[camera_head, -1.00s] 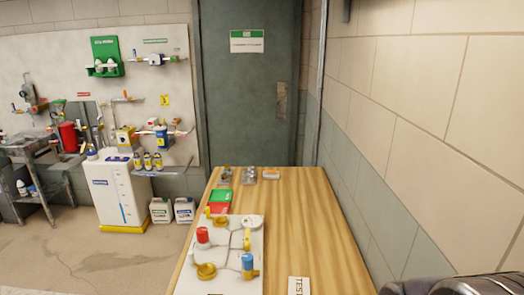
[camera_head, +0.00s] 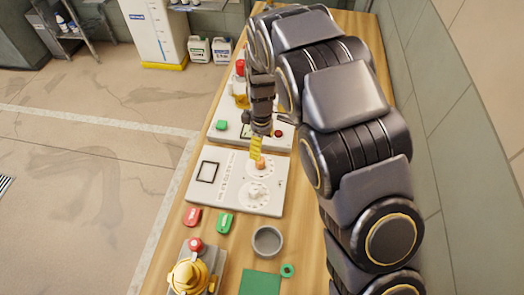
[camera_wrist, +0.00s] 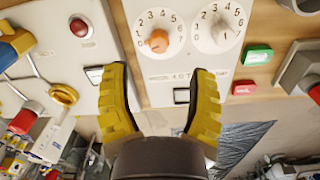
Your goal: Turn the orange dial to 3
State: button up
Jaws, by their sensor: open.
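The orange dial (camera_head: 261,161) is a small knob on a round numbered scale on a white panel (camera_head: 228,200). In the wrist view the orange dial (camera_wrist: 157,41) sits ahead of and between my fingertips, with numbers around it; I cannot tell surely which number it points to. A white dial (camera_head: 254,193) is beside it on the same panel and also shows in the wrist view (camera_wrist: 219,31). My gripper (camera_wrist: 160,70) is open and empty, its yellow fingers spread. In the head view my gripper (camera_head: 256,147) is close by the orange dial; contact cannot be told.
A second panel with a red button (camera_head: 278,133) and green button (camera_head: 221,125) lies behind. Red (camera_head: 192,217) and green (camera_head: 225,223) blocks, a grey bowl (camera_head: 267,241) and a yellow-and-red device (camera_head: 188,274) are nearer. A wall (camera_head: 450,110) stands right of the table.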

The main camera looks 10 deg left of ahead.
aim_at(261, 160)
jog(key=shift+w+a+f, duration=0.1)
jog(key=shift+a+f, duration=0.15)
jog(key=shift+f, duration=0.3)
notch_tip(261, 160, down, 7)
jog(key=shift+f, duration=0.15)
grip_shut()
